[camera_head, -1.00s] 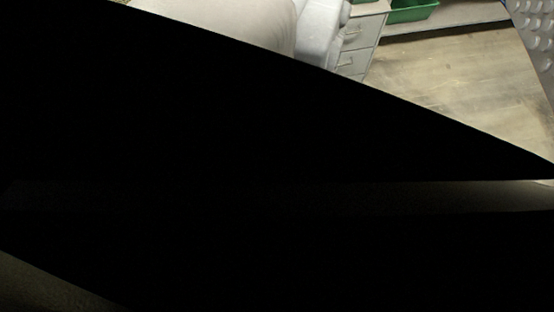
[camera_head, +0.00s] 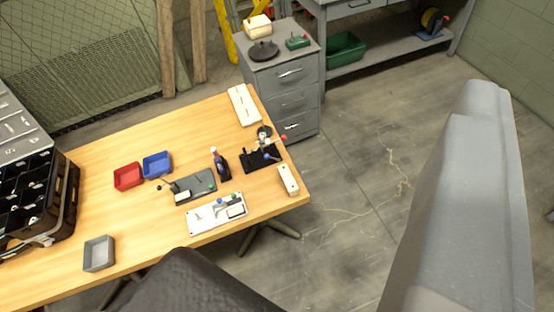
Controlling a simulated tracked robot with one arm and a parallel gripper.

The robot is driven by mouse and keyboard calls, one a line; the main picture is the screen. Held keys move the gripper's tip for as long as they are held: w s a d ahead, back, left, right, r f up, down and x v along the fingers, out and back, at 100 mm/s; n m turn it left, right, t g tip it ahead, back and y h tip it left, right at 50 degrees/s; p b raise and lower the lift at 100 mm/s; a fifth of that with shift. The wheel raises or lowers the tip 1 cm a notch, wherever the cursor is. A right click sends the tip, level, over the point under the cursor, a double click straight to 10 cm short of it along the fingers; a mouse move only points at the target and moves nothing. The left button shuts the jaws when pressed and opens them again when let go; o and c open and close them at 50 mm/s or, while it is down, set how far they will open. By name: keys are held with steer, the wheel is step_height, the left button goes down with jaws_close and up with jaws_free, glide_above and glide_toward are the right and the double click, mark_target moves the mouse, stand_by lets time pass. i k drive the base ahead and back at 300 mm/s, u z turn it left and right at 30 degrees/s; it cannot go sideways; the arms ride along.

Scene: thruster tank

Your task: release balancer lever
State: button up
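Several small devices with levers or knobs sit on the wooden table, and I cannot tell which one bears the balancer lever. A dark grey device (camera_head: 194,186) has a thin rod with a black knob at its left. A white device (camera_head: 216,213) nearer the front edge has green and blue knobs. All are small and far off, so lever positions are unclear. I can make out no gripper fingers in this view, and nothing of mine touches the devices.
The wooden table (camera_head: 110,150) also holds a red bin (camera_head: 128,176), a blue bin (camera_head: 157,165), a grey tray (camera_head: 99,253), a bottle (camera_head: 220,164) and a black crate (camera_head: 38,205). A drawer cabinet (camera_head: 285,80) stands behind. The floor (camera_head: 355,170) at right is open.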

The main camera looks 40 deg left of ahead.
mark_target(267, 155)
steer(key=z, duration=0.05)
steer(key=i, duration=1.65)
steer(key=u, duration=0.75)
